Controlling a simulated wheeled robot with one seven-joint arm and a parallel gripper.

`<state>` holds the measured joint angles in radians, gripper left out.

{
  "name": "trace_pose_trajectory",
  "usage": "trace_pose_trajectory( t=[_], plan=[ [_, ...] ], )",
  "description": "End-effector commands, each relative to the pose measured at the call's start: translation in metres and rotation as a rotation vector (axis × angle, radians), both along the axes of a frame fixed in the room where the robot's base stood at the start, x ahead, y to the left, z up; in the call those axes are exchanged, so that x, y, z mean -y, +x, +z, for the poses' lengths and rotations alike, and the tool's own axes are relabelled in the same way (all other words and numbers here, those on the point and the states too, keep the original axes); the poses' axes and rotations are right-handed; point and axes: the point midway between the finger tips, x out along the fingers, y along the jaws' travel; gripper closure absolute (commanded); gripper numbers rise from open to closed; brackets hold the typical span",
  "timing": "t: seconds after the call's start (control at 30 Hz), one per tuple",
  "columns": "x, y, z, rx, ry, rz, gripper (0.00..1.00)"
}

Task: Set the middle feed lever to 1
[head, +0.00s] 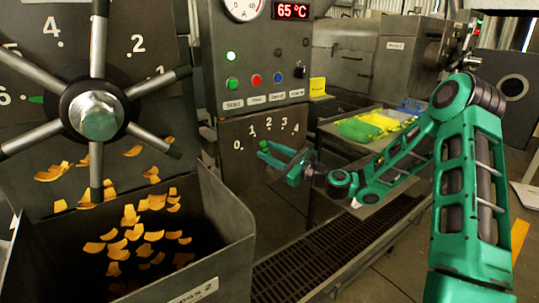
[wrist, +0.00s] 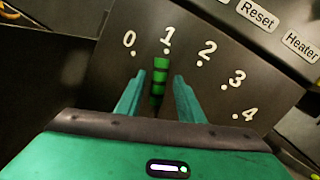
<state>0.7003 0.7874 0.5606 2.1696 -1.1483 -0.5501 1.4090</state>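The middle feed lever has a green handle with dark bands (wrist: 159,78); its green end also shows in the head view (head: 264,146). In the wrist view its tip lies just below the dot under the 1 on the dial plate (wrist: 100,75), so it points at about 1. My gripper (wrist: 158,76) has one finger on each side of the handle, with a visible gap on both sides. It is open around the lever and does not appear to touch it. In the head view my gripper (head: 279,160) is in front of the plate, and the lever's lower part is hidden.
Above the dial is a control panel (head: 262,85) with buttons and a 65 °C display (head: 292,11). At left are a large spoked wheel (head: 97,115) and a bin (head: 225,220) with orange flakes. A tray (head: 375,125) with green and yellow items stands behind my arm.

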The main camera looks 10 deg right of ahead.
Motion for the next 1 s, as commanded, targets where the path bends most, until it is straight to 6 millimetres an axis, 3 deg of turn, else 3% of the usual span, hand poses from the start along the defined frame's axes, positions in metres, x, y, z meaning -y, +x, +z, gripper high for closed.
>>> trace_pose_trajectory(
  t=[0.37, 1.0],
  plan=[
    [0.001, -0.003, 0.0, 0.0, 0.0, 0.002, 0.64],
    [0.06, -0.079, -0.011, -0.002, 0.001, 0.001, 0.64]
  ],
)
